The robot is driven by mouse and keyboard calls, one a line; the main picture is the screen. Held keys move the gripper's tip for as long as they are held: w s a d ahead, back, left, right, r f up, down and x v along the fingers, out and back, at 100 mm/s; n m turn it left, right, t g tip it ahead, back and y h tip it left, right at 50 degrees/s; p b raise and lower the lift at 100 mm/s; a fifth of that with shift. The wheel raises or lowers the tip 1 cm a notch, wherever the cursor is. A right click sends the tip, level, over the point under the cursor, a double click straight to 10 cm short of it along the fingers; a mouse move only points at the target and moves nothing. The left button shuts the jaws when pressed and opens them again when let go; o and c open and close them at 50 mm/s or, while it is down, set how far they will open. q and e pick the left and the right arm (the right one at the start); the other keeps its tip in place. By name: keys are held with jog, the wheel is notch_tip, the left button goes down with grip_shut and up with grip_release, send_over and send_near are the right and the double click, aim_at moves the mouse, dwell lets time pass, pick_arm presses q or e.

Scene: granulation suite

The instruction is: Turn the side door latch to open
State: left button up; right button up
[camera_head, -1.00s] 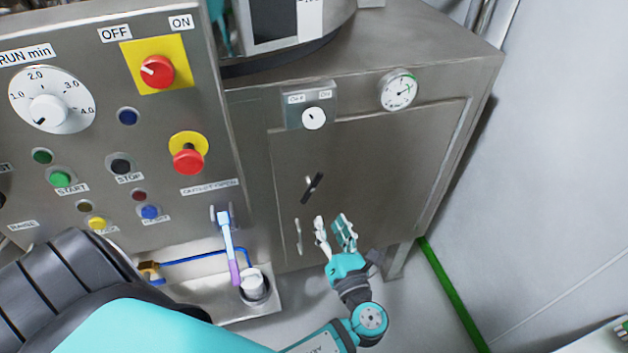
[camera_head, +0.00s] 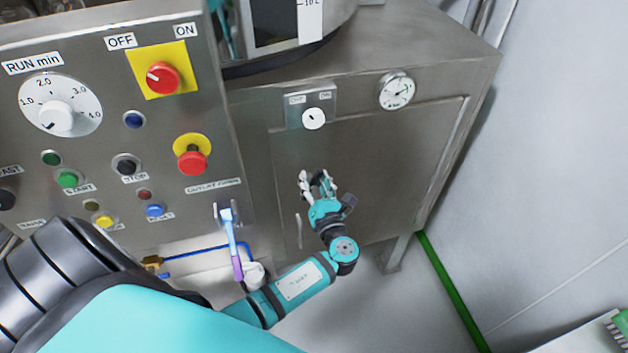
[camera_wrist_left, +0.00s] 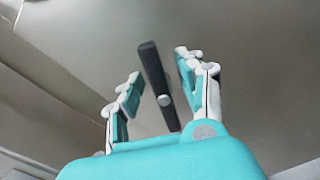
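The side door (camera_head: 390,165) is a flat grey steel panel on the machine's side and looks closed. Its latch (camera_wrist_left: 158,85) is a short black bar with a round silver pivot, tilted slightly from vertical in the left wrist view. My left gripper (camera_head: 317,178) is in front of the door, open, with its fingers pointing at the panel. In the left wrist view the latch shows between the two fingers (camera_wrist_left: 160,75), with a gap on both sides. My right gripper is not in view.
A small OFF/ON switch box (camera_head: 310,107) and a round gauge (camera_head: 396,90) sit above the door. A vertical handle (camera_head: 298,230) is at the door's lower left. The control panel (camera_head: 215,130) stands out at left. Open floor and a pale wall (camera_head: 560,170) lie right.

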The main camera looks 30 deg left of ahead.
pick_arm(q)
jog(key=shift+c, duration=0.5)
grip_shut()
jog(key=n, duration=0.2)
jog(key=n+b, duration=0.1)
jog(key=n, duration=0.1)
jog(key=shift+s+a, duration=0.15)
jog(key=shift+s, duration=0.05)
jog(key=shift+n, duration=0.8)
grip_release()
jog(key=shift+o, duration=0.5)
jog(key=shift+a+r, duration=0.1)
